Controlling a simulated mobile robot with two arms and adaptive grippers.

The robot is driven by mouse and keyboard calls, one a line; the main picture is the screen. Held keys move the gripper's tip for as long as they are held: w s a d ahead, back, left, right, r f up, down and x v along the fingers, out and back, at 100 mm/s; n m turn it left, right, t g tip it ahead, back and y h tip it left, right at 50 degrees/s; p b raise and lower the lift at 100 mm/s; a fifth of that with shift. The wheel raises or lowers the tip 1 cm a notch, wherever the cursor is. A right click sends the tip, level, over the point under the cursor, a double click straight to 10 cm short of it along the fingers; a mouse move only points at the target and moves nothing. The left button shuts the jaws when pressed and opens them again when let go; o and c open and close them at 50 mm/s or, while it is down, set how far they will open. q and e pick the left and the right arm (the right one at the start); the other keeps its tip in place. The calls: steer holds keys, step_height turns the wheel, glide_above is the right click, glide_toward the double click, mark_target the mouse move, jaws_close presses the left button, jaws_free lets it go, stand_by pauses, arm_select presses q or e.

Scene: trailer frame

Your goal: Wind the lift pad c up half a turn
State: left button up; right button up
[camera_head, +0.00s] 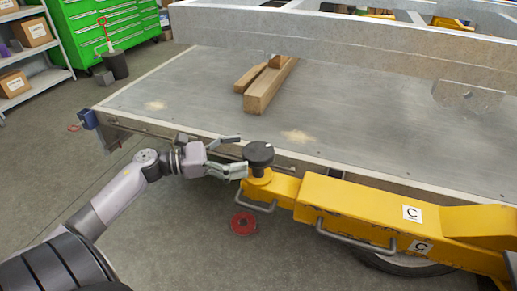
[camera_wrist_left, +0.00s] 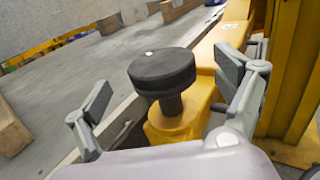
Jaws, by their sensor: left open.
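The lift pad c (camera_head: 258,153) is a round black pad on a dark post at the end of the yellow lift arm (camera_head: 365,205), which bears "C" labels. The pad stands just below the edge of the grey trailer bed. My left gripper (camera_head: 236,155) is open beside the pad, its fingers pointing at it. In the left wrist view the black pad (camera_wrist_left: 162,70) with a small white mark on top lies between the spread fingers (camera_wrist_left: 170,95), and neither finger appears to touch it. My right gripper is not in view.
The trailer bed (camera_head: 190,85) carries wooden blocks (camera_head: 268,88) and a metal beam (camera_head: 350,40) across it. A green cabinet (camera_head: 105,28) and a shelf with boxes stand at the back left.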

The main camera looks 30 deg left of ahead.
mark_target(259, 150)
arm_select(q)
steer(key=shift+p+x, duration=0.4)
steer(key=shift+x, duration=2.25)
steer(key=shift+c, duration=0.4)
steer(key=c, duration=1.1)
